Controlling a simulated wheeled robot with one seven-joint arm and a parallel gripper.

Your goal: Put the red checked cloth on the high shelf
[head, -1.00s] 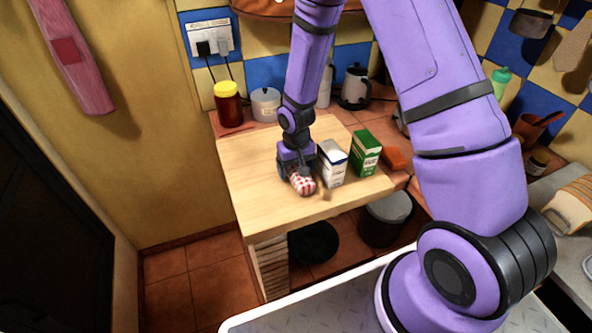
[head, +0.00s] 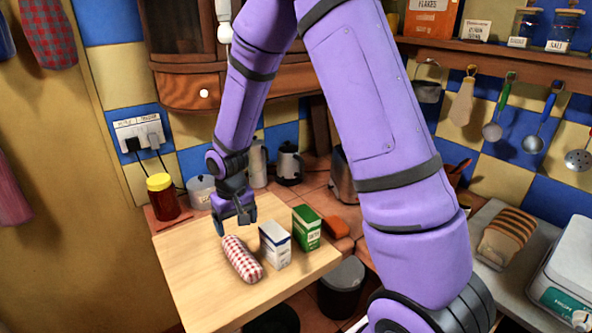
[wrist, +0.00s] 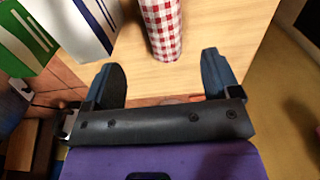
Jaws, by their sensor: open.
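The red checked cloth (head: 242,259) is a rolled red and white bundle lying on the light wooden worktop, just left of a white and blue box. It also shows in the wrist view (wrist: 162,28), at the top edge, beyond the fingertips. My gripper (head: 236,228) is above the worktop at the cloth's far end. In the wrist view my gripper (wrist: 168,72) has its two fingers wide apart with nothing between them. A wooden shelf (head: 540,52) with jars and boxes is high on the wall at the upper right.
A white and blue box (head: 275,245) and a green box (head: 306,228) stand right of the cloth. A red jar with a yellow lid (head: 162,197) is behind on the left. A wooden wall cupboard (head: 190,90) hangs above. The worktop's front left is clear.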

